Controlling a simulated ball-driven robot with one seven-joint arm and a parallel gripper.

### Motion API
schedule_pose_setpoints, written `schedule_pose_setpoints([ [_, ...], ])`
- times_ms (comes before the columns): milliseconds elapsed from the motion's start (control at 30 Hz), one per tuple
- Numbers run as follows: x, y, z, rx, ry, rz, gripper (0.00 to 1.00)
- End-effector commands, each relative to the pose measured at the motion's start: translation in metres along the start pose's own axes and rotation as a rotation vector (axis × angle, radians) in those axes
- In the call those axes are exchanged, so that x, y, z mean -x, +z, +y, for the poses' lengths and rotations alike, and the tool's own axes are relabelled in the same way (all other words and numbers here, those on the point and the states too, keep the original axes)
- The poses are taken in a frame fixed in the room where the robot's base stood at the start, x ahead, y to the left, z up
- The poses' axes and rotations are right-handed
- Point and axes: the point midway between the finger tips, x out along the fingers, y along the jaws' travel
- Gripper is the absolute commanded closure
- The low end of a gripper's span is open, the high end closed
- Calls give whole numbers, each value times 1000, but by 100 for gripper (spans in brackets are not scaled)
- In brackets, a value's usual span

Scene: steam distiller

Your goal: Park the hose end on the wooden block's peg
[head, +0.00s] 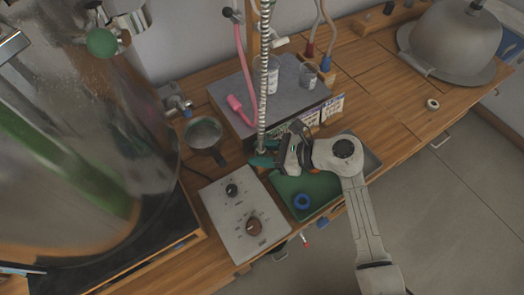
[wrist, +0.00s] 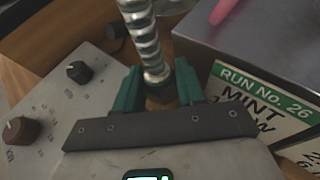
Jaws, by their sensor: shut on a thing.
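The ribbed metal hose (head: 265,85) hangs down from above to my gripper (head: 265,160), past the front left of the grey slab. In the wrist view, my gripper (wrist: 158,88) is shut with its teal fingers on either side of the hose end (wrist: 155,75). A dark brown part shows just below the metal collar, between the fingers; I cannot tell whether it belongs to the hose. The hose's lower tip is hidden by the fingers.
A control box (head: 243,215) with two knobs stands left of my gripper. A green-lined tray (head: 325,190) holding a blue ring (head: 302,201) lies below my arm. The grey slab (head: 240,118) carries small vessels and a pink hose end (head: 236,104). A large glass vessel (head: 120,130) fills the left.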

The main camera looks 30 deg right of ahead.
Motion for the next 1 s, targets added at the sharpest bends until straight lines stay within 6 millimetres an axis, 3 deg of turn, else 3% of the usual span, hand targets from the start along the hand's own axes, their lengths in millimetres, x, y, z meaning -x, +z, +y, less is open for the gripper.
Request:
schedule_pose_setpoints([
  [167, 0, 1, 0, 1, 0, -1, 98],
  [200, 0, 1, 0, 1, 0, -1, 58],
  [467, 0, 0, 0, 0, 0, 0, 33],
  [1000, 2, 4, 0, 0, 1, 1, 31],
])
